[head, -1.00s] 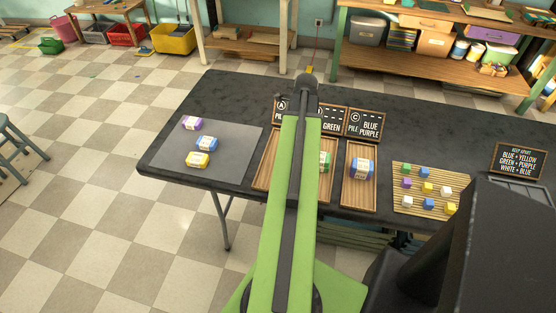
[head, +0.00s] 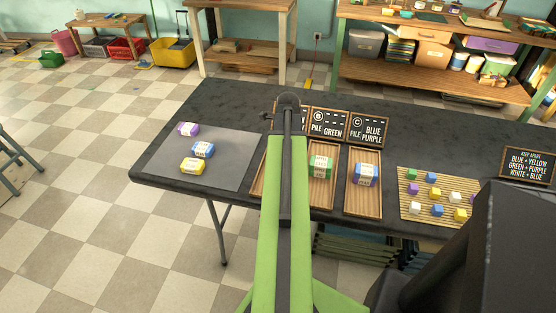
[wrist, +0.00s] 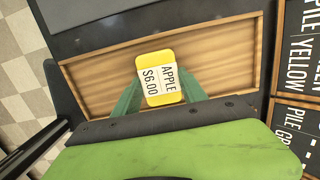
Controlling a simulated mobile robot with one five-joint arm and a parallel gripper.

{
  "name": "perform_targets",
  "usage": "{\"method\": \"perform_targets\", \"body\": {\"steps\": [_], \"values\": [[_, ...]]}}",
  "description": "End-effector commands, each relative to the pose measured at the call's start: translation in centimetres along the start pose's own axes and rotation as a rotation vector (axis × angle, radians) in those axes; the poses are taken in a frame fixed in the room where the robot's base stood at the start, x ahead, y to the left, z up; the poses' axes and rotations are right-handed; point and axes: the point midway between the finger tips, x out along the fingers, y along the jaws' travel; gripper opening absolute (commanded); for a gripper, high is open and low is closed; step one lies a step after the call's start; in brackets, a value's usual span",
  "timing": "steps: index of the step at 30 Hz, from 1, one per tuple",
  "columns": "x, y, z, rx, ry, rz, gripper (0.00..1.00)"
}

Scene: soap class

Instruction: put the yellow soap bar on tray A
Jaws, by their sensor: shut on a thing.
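A yellow soap bar (wrist: 155,70) with a white "APPLE $6.00" label is between the green fingers of my gripper (wrist: 160,95) in the wrist view. My gripper is shut on it. The bar is over the wooden tray A (wrist: 100,72), whose end faces a "PILE YELLOW" sign (wrist: 298,55). I cannot tell whether the bar touches the tray floor. In the head view my arm hides the bar, the gripper and most of tray A; only its left edge (head: 257,178) shows.
Purple (head: 188,129), blue (head: 203,150) and another yellow soap bar (head: 193,166) lie on a grey mat (head: 228,170). Tray B (head: 321,200) holds a green bar (head: 321,167); tray C (head: 362,207) holds a blue bar (head: 366,174). Small cubes sit on a bamboo mat (head: 408,207) at right.

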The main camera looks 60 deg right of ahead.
Motion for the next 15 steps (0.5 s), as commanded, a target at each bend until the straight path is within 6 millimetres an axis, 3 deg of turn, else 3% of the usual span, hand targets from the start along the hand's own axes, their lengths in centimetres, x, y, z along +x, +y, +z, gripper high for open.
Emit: {"method": "perform_targets", "body": {"steps": [3, 4, 6, 8, 15], "values": [[0.49, 0.01, -0.04, 0.0, 0.0, 0.0, 0.04], [0.31, 0.01, -0.02, 0.0, 0.0, 0.0, 0.53], [0.27, 0.01, 0.0, -0.001, 0.0, 0.0, 0.63], [0.27, 0.01, 0.0, -0.001, 0.0, 0.0, 0.7], [0.27, 0.02, 0.03, -0.001, 0.0, 0.0, 0.71]]}}
